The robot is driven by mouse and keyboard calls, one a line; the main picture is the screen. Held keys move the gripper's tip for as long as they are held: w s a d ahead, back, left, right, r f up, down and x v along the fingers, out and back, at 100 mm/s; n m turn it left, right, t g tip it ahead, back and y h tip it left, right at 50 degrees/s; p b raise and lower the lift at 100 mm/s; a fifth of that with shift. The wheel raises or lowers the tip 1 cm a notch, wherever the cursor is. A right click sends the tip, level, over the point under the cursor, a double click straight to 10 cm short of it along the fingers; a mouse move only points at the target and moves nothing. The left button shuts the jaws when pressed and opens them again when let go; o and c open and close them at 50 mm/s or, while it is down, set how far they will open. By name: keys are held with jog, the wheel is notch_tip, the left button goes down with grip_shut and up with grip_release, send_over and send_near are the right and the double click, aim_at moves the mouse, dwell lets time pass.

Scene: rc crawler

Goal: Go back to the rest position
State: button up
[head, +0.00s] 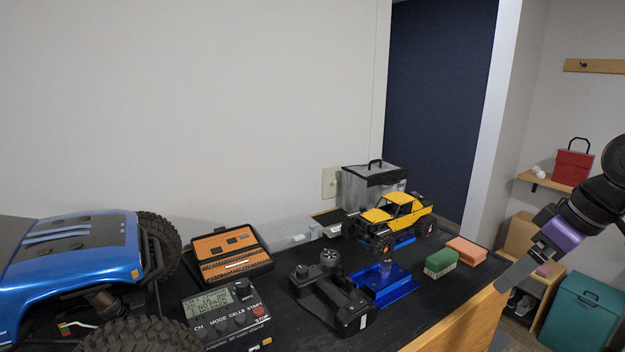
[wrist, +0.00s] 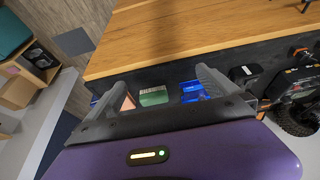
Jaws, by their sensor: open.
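My gripper (head: 515,272) is at the right in the head view, off the right end of the workbench and held apart from everything on it. In the wrist view its two grey fingers (wrist: 158,88) are spread with nothing between them. Beyond them show the orange block, the green block (wrist: 153,95) and the blue stand (wrist: 193,91). In the head view a yellow crawler (head: 398,212) stands upright on the bench, with a blue piece under it.
The black bench top holds a blue crawler body (head: 75,250), a charger (head: 225,315), an orange tool case (head: 230,255), a transmitter (head: 333,290), a blue tray (head: 385,287), a green sponge (head: 441,262) and an orange sponge (head: 466,251). A teal bin (head: 580,312) stands at the lower right.

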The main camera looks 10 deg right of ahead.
jog(key=w+a+r+m+t, duration=0.3)
jog(key=w+r+t, duration=0.4)
jog(key=w+t, duration=0.4)
jog(key=s+a+f+m+t+h, duration=0.2)
jog(key=s+a+f+m+h, duration=0.2)
jog(key=s+a+f, duration=0.4)
jog(key=s+a+f+m+t+h, duration=0.2)
jog(key=s+a+f+m+h, duration=0.2)
jog(key=s+f, duration=0.5)
jog(key=s+a+f+n+g+y, duration=0.1)
jog(key=s+a+f+n+y, duration=0.1)
jog(key=s, duration=0.8)
jog(key=s+a+f+n+g+y, duration=0.2)
jog(key=s+a+f, duration=0.2)
jog(key=s, duration=0.6)
jog(key=s+a+f+n+g+y, duration=0.1)
jog(key=s+a, duration=0.4)
jog(key=s, duration=0.5)
notch_tip(320, 180, down, 2)
jog(key=shift+a+n+y, duration=0.3)
jog(key=shift+n+y, duration=0.4)
jog(key=shift+n, duration=0.3)
